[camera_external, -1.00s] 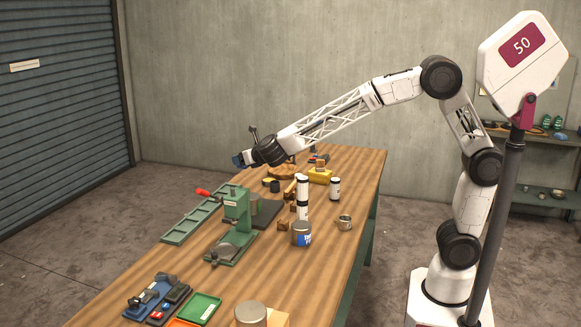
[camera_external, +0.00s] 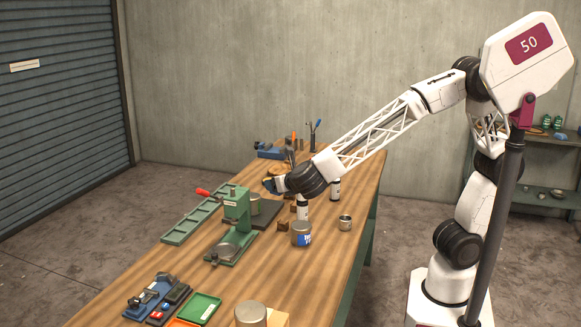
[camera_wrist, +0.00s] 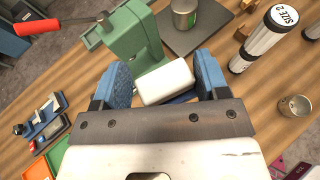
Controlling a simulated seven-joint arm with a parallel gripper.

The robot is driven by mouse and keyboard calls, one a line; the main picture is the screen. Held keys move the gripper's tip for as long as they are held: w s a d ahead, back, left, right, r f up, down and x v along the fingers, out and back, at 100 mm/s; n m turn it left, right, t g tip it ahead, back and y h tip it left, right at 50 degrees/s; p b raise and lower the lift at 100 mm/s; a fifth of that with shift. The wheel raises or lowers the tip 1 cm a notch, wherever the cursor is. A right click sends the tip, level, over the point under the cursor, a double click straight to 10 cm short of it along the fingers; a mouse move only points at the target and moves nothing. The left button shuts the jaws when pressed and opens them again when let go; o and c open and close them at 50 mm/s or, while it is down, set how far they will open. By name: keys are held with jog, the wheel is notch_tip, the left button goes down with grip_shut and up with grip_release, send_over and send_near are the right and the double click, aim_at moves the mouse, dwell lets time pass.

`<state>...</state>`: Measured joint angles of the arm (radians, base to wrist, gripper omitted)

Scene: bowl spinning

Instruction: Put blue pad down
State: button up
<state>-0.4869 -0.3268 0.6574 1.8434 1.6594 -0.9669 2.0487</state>
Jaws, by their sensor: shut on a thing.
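My gripper (camera_external: 271,185) is over the workbench, low beside the green press (camera_external: 237,208). In the wrist view its two blue-faced fingers (camera_wrist: 163,72) stand either side of a white rounded block (camera_wrist: 166,82) and are shut on it. A strip of blue (camera_wrist: 183,98) shows along the block's near edge; I take this to be the blue pad, mostly hidden under the white part. The green press (camera_wrist: 133,40) with its red handle lies just beyond the fingers. I cannot tell the exact gap between the pad and the bench.
A dark plate with a metal can (camera_wrist: 184,14) is beside the press. A white-and-black cylinder (camera_wrist: 263,38) and a small metal cup (camera_wrist: 294,105) stand on the right. Blue and green trays (camera_external: 200,308) are near the front. Bare wood lies between the press and trays.

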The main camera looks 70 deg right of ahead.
jog(key=s+a+f+m+g+h, duration=0.1)
jog(key=s+a+f, duration=0.1)
jog(key=s, duration=0.7)
jog(key=s+a+f+m, duration=0.1)
jog(key=s+a+f, duration=0.1)
jog(key=s, duration=0.7)
jog(key=shift+h, duration=0.3)
jog(key=f, duration=1.5)
jog(key=shift+s+d+f, duration=0.15)
jog(key=shift+s+d, duration=0.05)
jog(key=shift+d, duration=0.1)
jog(key=w+a, duration=0.2)
jog(key=w, duration=0.3)
jog(key=w+a+f, duration=0.1)
jog(key=w+a, duration=0.1)
jog(key=w, duration=0.2)
jog(key=w+a, duration=0.2)
jog(key=w, duration=0.3)
jog(key=shift+w+a+f, duration=0.25)
jog(key=shift+w+a, duration=0.05)
jog(key=shift+w, duration=0.05)
jog(key=shift+f, duration=1.75)
jog(key=shift+f, duration=0.1)
